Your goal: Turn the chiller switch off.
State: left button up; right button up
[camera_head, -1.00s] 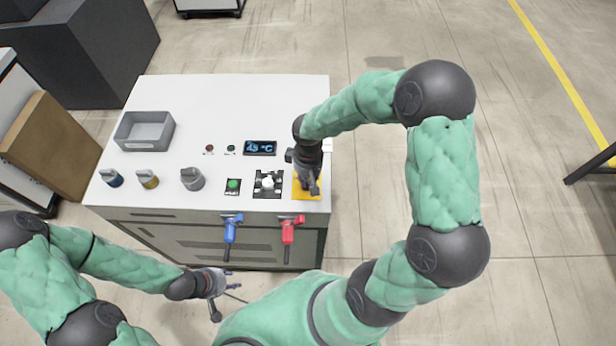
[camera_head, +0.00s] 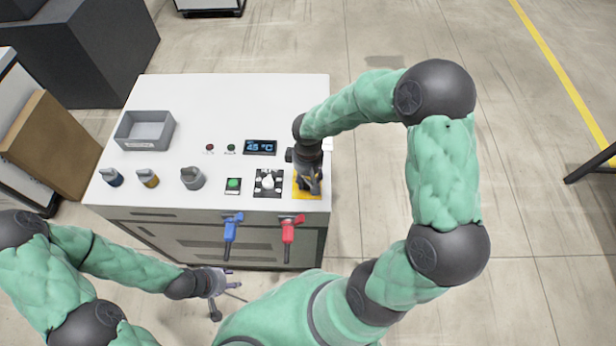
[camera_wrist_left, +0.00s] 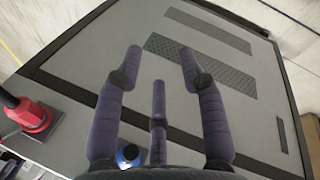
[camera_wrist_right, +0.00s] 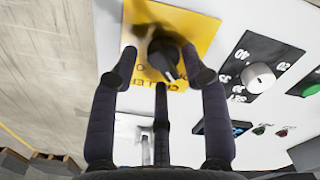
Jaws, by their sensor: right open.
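The chiller switch is a black rotary knob (camera_wrist_right: 165,56) on a yellow plate (camera_wrist_right: 198,30) with partly hidden lettering, seen in the right wrist view. Its white pointer mark aims toward the plate's lower edge. In the head view the yellow plate (camera_head: 314,193) shows at the panel's right front corner, with the knob hidden behind my right gripper (camera_head: 310,186). In the right wrist view my right gripper (camera_wrist_right: 160,72) is open, its fingers around the knob; I cannot tell whether they touch it. My left gripper (camera_head: 228,280) is open and empty in front of the cabinet, also in the left wrist view (camera_wrist_left: 157,65).
Left of the plate are a white dial (camera_head: 267,182), a green button (camera_head: 233,184) and several rotary knobs. A display (camera_head: 260,147) reads 45 °C. A grey bin (camera_head: 146,131) stands at the back left. Blue (camera_head: 230,232) and red (camera_head: 289,233) valve handles stick out in front.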

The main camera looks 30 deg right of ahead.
aim_at(308, 181)
notch_tip(308, 181, up, 12)
dwell(0.5)
jog(key=shift+f, duration=0.1)
dwell(0.4)
